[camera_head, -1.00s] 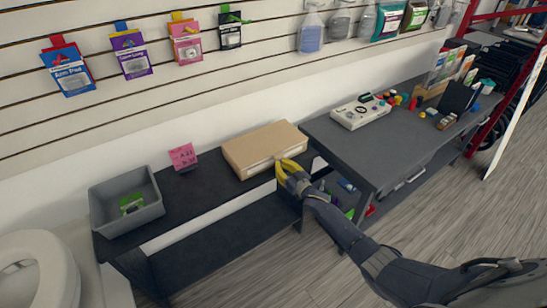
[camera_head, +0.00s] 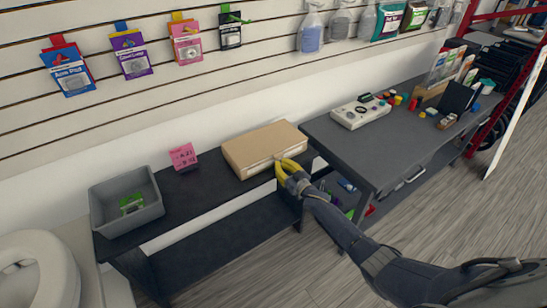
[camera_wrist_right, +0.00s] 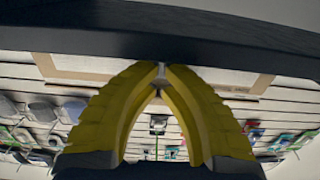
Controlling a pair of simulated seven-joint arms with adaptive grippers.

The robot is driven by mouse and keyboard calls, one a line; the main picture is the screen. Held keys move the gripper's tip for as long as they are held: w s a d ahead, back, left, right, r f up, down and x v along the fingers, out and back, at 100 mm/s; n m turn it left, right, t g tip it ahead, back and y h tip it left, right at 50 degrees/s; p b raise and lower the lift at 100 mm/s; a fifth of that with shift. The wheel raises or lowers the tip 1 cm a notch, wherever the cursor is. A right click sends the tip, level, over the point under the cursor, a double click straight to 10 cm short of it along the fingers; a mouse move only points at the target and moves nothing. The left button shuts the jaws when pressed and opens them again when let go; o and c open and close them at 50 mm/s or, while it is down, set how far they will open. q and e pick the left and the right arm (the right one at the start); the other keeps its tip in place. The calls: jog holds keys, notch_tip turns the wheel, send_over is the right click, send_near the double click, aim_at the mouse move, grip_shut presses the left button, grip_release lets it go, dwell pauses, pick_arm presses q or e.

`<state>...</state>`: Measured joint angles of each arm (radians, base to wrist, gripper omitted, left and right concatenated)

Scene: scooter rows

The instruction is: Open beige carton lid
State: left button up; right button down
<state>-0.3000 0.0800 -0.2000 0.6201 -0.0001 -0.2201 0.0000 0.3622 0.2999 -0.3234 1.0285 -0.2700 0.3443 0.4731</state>
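The beige carton (camera_head: 264,148) lies flat on the low dark bench, and its lid looks closed. My right gripper (camera_head: 282,163) is at the right part of the carton's front edge, its yellow fingers touching or very close to it. In the right wrist view the fingers (camera_wrist_right: 160,78) converge with their tips together in front of the carton (camera_wrist_right: 88,68). A small pale patch shows between the tips; I cannot tell whether it is part of the lid. The tips hide a piece of the carton's front. My left gripper is not in view.
A grey bin (camera_head: 128,205) and a pink sign (camera_head: 183,157) stand left of the carton on the bench (camera_head: 185,205). A higher grey table (camera_head: 395,130) with a device adjoins at right. The slatted wall with hanging packets is behind.

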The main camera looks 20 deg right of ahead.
aim_at(281, 152)
jog(key=shift+r, duration=0.2)
dwell(0.5)
jog(key=shift+r, duration=0.75)
jog(key=shift+w+r, duration=0.2)
jog(key=shift+r, duration=2.25)
jog(key=shift+w+a+r, duration=0.1)
jog(key=shift+w+r, duration=0.05)
jog(key=shift+r, duration=0.65)
jog(key=shift+w+r, duration=0.2)
jog(key=shift+r, duration=0.55)
jog(key=shift+w+a+r, duration=0.1)
jog(key=shift+w+r, duration=0.05)
jog(key=shift+r, duration=0.65)
jog(key=shift+w+r, duration=0.1)
